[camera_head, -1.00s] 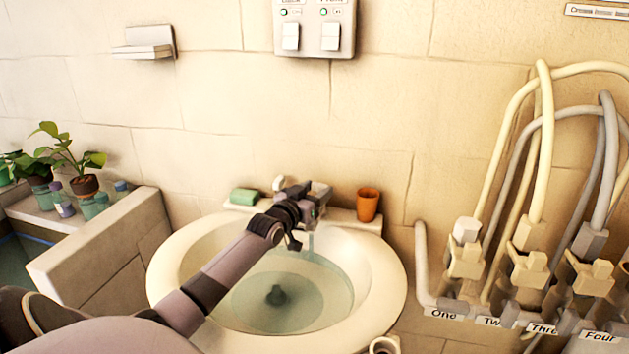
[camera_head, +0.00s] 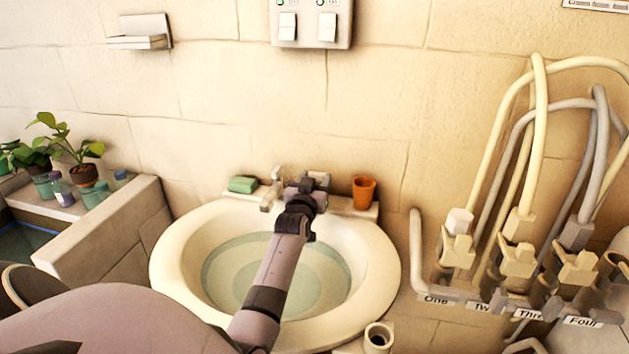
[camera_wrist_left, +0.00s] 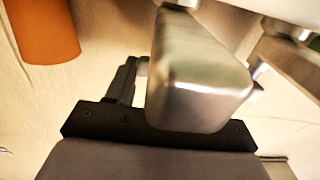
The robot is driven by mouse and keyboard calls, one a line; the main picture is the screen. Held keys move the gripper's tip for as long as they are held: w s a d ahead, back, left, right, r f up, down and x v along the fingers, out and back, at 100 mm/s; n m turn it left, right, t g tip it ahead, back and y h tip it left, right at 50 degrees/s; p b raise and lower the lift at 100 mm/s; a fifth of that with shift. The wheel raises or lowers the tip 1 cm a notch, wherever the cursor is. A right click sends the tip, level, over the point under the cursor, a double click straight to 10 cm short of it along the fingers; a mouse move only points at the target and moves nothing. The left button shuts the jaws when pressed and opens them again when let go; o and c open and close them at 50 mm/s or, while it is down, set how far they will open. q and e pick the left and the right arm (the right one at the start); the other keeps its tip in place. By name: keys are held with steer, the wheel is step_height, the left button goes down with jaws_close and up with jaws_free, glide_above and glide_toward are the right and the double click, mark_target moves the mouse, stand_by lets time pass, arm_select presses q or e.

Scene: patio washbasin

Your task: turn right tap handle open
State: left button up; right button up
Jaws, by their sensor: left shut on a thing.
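The tap (camera_head: 276,177) stands at the back rim of the white washbasin (camera_head: 170,262), with its spout toward the bowl. My left arm reaches over the bowl from the front. My left gripper (camera_head: 312,182) is at the tap's right side and is shut on the right tap handle. In the left wrist view a blocky metal piece (camera_wrist_left: 197,80), seemingly this handle, fills the space before the gripper (camera_wrist_left: 140,82). One dark finger shows at its left side; the other finger is hidden behind the metal. My right gripper is not in view.
An orange cup (camera_head: 364,190) stands just right of the gripper, and a green soap bar (camera_head: 243,184) lies left of the tap. Water (camera_head: 222,270) lies in the bowl. Labelled hose valves (camera_head: 518,258) stand at the right. Potted plants (camera_head: 83,172) are at the left.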

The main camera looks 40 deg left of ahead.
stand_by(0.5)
arm_select(q)
steer(key=o, duration=1)
steer(key=shift+o, duration=0.2)
steer(key=shift+v, duration=3.6)
steer(key=shift+r, duration=0.1)
